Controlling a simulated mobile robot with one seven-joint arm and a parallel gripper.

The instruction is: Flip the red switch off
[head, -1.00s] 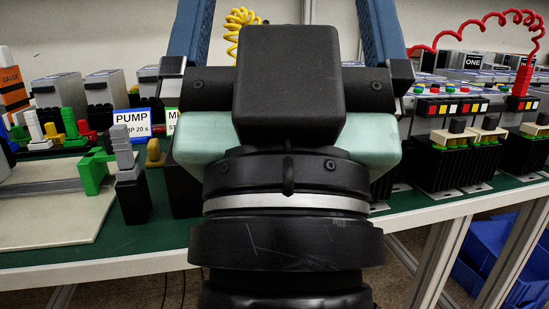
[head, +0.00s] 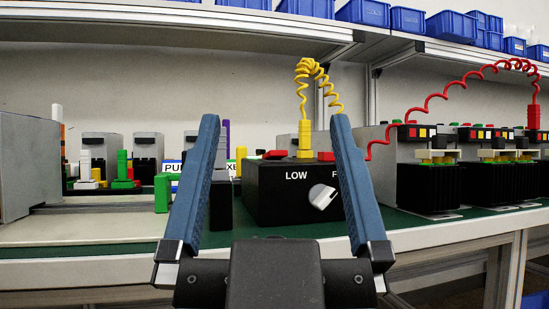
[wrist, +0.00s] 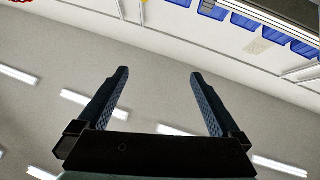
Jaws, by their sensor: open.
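My gripper (head: 275,120) is open and empty, its two blue fingers spread wide and pointing up in the head view. It also shows open in the wrist view (wrist: 159,74). Between the fingers, farther back, stands a black box (head: 270,205) marked LOW, with a white and grey knob (head: 322,196) on its front. A flat red piece (head: 275,154) lies on its top at the left, and another red piece (head: 325,156) shows at the right beside the right finger. I cannot tell which is the red switch. The finger hides part of the box's right label.
A yellow block with a coiled yellow cord (head: 304,135) rises from the black box. Black finned units (head: 430,188) with a red coiled cord stand at the right. Green and white blocks stand at the left. A shelf (head: 200,30) with blue bins runs overhead.

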